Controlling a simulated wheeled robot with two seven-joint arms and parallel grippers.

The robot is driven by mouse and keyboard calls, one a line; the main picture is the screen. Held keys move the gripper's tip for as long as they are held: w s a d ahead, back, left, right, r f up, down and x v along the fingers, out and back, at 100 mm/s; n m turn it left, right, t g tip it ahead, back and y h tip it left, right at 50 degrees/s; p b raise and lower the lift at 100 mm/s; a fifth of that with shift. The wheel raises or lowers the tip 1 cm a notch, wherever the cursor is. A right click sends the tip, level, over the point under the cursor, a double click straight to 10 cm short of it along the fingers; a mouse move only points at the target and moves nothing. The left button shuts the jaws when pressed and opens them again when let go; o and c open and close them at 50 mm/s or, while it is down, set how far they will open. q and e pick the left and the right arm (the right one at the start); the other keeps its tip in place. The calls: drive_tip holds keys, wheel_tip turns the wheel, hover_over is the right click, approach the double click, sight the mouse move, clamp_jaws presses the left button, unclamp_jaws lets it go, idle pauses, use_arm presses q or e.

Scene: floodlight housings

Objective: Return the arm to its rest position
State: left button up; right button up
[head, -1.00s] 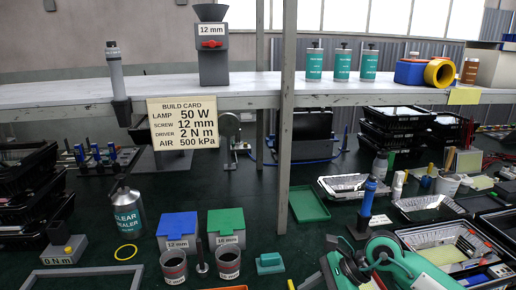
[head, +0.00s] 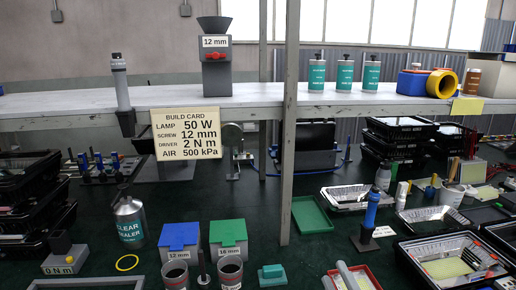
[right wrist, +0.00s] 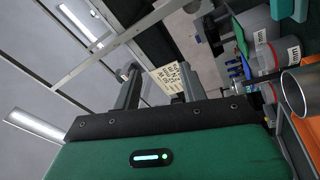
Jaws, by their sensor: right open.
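My right gripper (right wrist: 165,65) shows in the right wrist view, its two grey fingers spread apart with nothing between them. The pale build card (right wrist: 165,78) appears in the gap behind them, at a distance. My green wrist housing fills the bottom of that view. In the head view I cannot make out my right arm over the bench. My left gripper is in neither view.
The build card (head: 187,133) hangs from the shelf (head: 240,103), beside an upright post (head: 289,150). Blue (head: 180,236) and green (head: 228,232) lidded boxes stand at the front. A red tray (head: 372,276) and a parts tray (head: 410,247) lie at right. A green tray (head: 311,216) is empty.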

drive_tip(key=s+d+f+m+g+h, duration=0.3)
drive_tip(key=s+f+m+g, duration=0.15)
drive_tip(key=f, duration=0.25)
drive_tip(key=s+d+f+m+g+h, duration=0.3)
drive_tip(key=f+m, duration=0.2)
drive_tip(key=f, duration=0.3)
drive_tip(key=s+f+m+g+y, duration=0.15)
drive_tip(key=s+f+g, duration=0.3)
drive_tip(key=s, duration=0.45)
drive_tip(key=s+f+m+g, duration=0.3)
drive_tip(key=s+f+g, duration=0.15)
drive_tip(key=s, duration=0.45)
wheel_tip(320, 180, down, 27)
drive_tip(key=g+p, duration=0.1)
drive_tip(key=p, duration=0.3)
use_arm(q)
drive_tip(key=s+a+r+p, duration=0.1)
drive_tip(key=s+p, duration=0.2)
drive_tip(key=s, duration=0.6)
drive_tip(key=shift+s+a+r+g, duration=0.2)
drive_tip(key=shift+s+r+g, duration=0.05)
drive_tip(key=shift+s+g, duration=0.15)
use_arm(e)
drive_tip(key=s+d+f+g, duration=0.1)
drive_tip(key=s+d+f, duration=0.2)
drive_tip(key=s+f, duration=1.3)
drive_tip(key=s, duration=0.3)
drive_tip(key=shift+d+f, duration=0.15)
drive_tip(key=shift+f, duration=0.25)
